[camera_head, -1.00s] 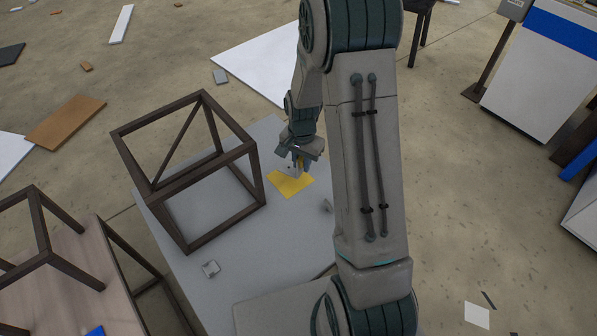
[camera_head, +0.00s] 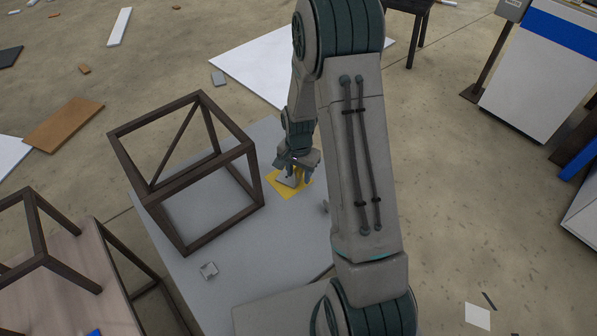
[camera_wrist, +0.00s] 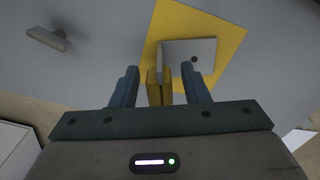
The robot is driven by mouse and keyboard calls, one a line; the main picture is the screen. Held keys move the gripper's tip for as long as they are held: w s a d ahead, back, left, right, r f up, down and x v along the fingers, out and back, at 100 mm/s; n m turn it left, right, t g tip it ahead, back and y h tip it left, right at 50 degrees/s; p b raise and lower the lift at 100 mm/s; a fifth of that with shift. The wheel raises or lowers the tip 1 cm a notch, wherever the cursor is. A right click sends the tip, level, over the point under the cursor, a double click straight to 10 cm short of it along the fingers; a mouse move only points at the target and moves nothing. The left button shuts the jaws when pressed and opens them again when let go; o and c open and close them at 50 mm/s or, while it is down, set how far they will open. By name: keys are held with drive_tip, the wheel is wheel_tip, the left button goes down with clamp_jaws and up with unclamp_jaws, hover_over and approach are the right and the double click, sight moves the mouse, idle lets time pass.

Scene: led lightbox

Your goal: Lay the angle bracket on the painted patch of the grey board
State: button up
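The angle bracket (camera_head: 287,180) is a grey piece over the yellow painted patch (camera_head: 300,190) of the grey board (camera_head: 265,245). In the wrist view its flat plate (camera_wrist: 194,50), with a dark hole, covers part of the yellow patch (camera_wrist: 185,17). My gripper (camera_head: 296,168) is above the patch. In the wrist view the yellow pads of my gripper (camera_wrist: 159,88) are close together at the plate's left edge, apparently shut on the bracket's thin upright side, which they mostly hide. I cannot tell whether the plate touches the board.
A dark open frame (camera_head: 185,180) stands on the board, left of my gripper. A small grey part (camera_head: 209,270) lies near the front and another (camera_head: 326,206) to the right, partly behind my arm.

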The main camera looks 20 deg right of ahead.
wheel_tip(320, 180, up, 12)
drive_tip(key=r+p, duration=0.1)
drive_tip(key=p, duration=0.1)
drive_tip(key=s+a+r+n+t, duration=0.1)
drive_tip(key=s+r+n, duration=0.3)
drive_tip(key=s, duration=0.6)
drive_tip(key=s+a+r+n+t, duration=0.1)
drive_tip(key=s+r+n, duration=0.4)
drive_tip(key=s+r, duration=0.4)
drive_tip(key=shift+s+a+r, duration=0.2)
drive_tip(key=shift+s+a, duration=0.05)
drive_tip(key=shift+s, duration=0.35)
